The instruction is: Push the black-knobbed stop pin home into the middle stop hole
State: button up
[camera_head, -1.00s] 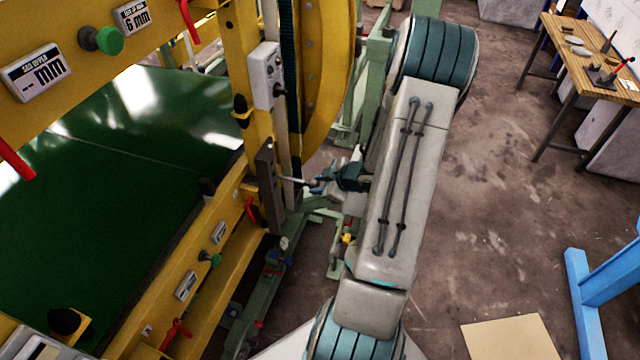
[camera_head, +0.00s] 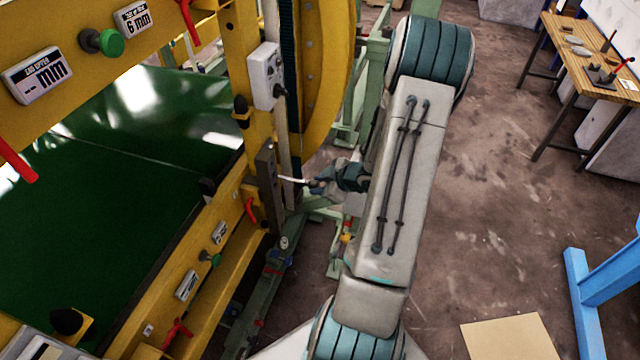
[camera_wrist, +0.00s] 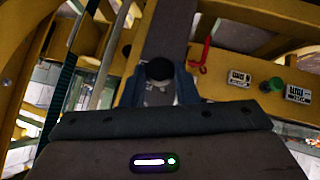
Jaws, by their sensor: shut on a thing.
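The stop pin's black knob (camera_wrist: 159,69) sits between the two blue fingers of my gripper (camera_wrist: 158,90) in the wrist view, and the gripper is shut on it. In the head view my gripper (camera_head: 318,184) is at the right side of the dark upright stop plate (camera_head: 267,178). The pin's pale shank (camera_head: 292,180) reaches from the gripper toward that plate. Its tip is at or very close to the plate; I cannot tell how deep it is. The stop holes are too small or hidden to make out.
The yellow ring (camera_head: 325,75) stands just behind the gripper. A yellow frame with a red lever (camera_head: 250,210) and a green knob (camera_head: 211,259) lies left of it. A grey control box (camera_head: 265,75) is above. Open floor lies to the right.

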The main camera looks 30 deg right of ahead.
aim_at(287, 178)
jog(key=shift+w+a+b, duration=0.25)
jog(key=shift+w+a, duration=0.7)
jog(key=shift+w, duration=0.25)
jog(key=shift+w+a+b, duration=0.2)
jog(key=shift+w+a, duration=0.7)
jog(key=shift+w, duration=0.25)
jog(key=shift+w+a+b, duration=0.25)
jog(key=shift+w+a, duration=0.7)
jog(key=shift+w, duration=0.25)
jog(key=o, duration=1.1)
jog(key=p+v, duration=0.1)
jog(key=v, duration=1.2)
jog(key=shift+s+d+r, duration=0.1)
jog(key=shift+s+r, duration=0.15)
jog(key=shift+r, duration=0.05)
